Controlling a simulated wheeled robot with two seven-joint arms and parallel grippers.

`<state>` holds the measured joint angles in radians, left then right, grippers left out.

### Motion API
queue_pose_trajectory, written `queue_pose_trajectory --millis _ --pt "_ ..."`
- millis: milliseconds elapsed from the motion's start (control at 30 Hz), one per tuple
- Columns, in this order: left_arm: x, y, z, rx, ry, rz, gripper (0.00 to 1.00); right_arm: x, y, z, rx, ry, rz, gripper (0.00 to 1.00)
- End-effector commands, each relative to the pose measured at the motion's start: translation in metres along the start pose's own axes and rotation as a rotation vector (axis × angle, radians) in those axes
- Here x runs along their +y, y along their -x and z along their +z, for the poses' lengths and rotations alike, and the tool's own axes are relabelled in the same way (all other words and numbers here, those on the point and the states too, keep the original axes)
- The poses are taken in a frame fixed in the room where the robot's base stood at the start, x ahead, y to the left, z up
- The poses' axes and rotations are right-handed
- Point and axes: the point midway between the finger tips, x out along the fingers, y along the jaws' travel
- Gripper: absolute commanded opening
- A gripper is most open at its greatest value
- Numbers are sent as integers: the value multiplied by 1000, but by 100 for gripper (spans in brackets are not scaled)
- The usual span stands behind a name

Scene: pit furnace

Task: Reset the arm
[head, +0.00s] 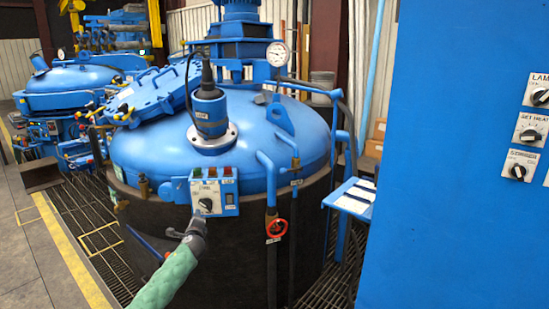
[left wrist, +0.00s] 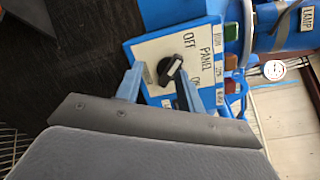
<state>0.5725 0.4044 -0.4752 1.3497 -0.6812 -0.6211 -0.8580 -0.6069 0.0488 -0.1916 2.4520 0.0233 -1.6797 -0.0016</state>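My left gripper (head: 197,219) reaches up from the bottom in the head view, at the small control panel (head: 228,200) on the front of the blue furnace lid. In the left wrist view its two fingers (left wrist: 159,80) are apart and point at the black rotary knob (left wrist: 171,70) on the white plate marked OFF, PANEL and ON. The knob shows between the fingertips, with no clear grip on it; whether a finger touches it I cannot tell. The knob also shows in the head view (head: 206,204). My right gripper is in neither view.
The blue domed lid (head: 290,135) covers a dark round furnace. A red valve wheel (head: 277,228) and pipes stand right of the panel. A tall blue cabinet (head: 450,150) with knobs fills the right side. Clear floor (head: 25,250) lies at the left.

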Motion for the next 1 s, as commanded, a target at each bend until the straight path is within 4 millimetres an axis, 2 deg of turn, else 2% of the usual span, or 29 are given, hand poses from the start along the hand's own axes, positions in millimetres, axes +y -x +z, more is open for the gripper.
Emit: queue_pose_trajectory --millis 67,167,367,467,533,667,833,1000 --pt "6 2 6 -34 106 54 38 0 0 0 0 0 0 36" --pt "0 11 13 -74 251 105 38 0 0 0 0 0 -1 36" --pt "-31 39 28 -147 558 187 38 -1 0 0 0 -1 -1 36" --pt "-56 60 33 -171 725 224 38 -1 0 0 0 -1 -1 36" --pt "-72 78 33 -182 842 255 38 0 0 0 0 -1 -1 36" --pt "-85 121 23 -187 1032 337 38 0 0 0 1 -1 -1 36" --pt "-79 193 -2 -180 1236 485 38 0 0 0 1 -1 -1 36" --pt "-58 268 -28 -167 1371 646 38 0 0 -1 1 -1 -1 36"
